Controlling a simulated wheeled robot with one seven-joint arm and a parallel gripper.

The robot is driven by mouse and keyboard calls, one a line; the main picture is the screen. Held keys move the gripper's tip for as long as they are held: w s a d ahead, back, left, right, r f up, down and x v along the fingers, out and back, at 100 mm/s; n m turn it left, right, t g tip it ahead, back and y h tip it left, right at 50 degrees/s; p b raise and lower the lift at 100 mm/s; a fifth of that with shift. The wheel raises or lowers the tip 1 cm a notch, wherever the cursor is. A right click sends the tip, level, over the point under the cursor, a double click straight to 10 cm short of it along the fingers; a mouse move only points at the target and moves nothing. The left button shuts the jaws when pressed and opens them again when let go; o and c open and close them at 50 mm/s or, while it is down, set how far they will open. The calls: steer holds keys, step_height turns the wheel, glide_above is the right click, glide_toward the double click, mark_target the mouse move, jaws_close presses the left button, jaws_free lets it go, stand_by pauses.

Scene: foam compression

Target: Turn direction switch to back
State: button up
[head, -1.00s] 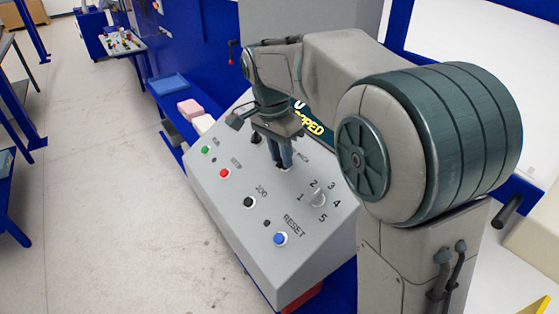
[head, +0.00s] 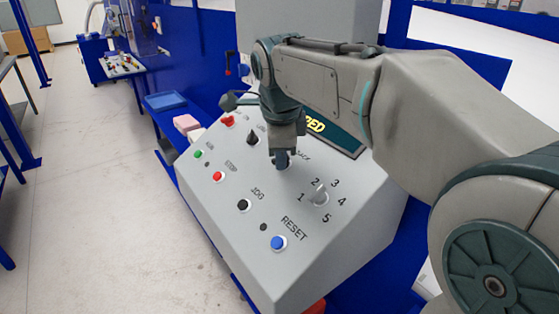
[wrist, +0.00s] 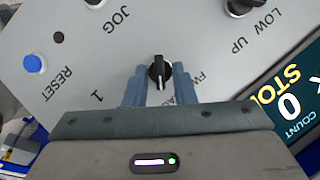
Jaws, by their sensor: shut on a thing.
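The direction switch is a small black knob (wrist: 159,70) with a white line, on the sloped grey control panel (head: 240,240). Its labels beside it are partly hidden by my gripper; "FW" and "A" letters show. In the wrist view the white line runs nearly straight up and down the picture; I cannot tell which label it points at. My gripper (wrist: 158,74) is shut on the knob, one blue-grey finger on each side. In the head view my gripper (head: 281,162) reaches down to the panel and hides most of the knob.
A LOW/UP knob (head: 252,138) and a red button (head: 228,121) are farther up the panel. A numbered dial (head: 319,195) is close by on the right. The blue RESET button (head: 278,242) is at the lower edge. A lit display (wrist: 290,95) borders the gripper's right.

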steer(key=shift+m+b, duration=0.3)
steer(key=shift+m, duration=0.1)
steer(key=o, duration=0.7)
steer(key=shift+c, duration=0.2)
steer(key=v, duration=1.3)
steer(key=shift+s+r+p, duration=0.25)
steer(key=shift+s+p, duration=0.15)
steer(key=shift+p, duration=0.05)
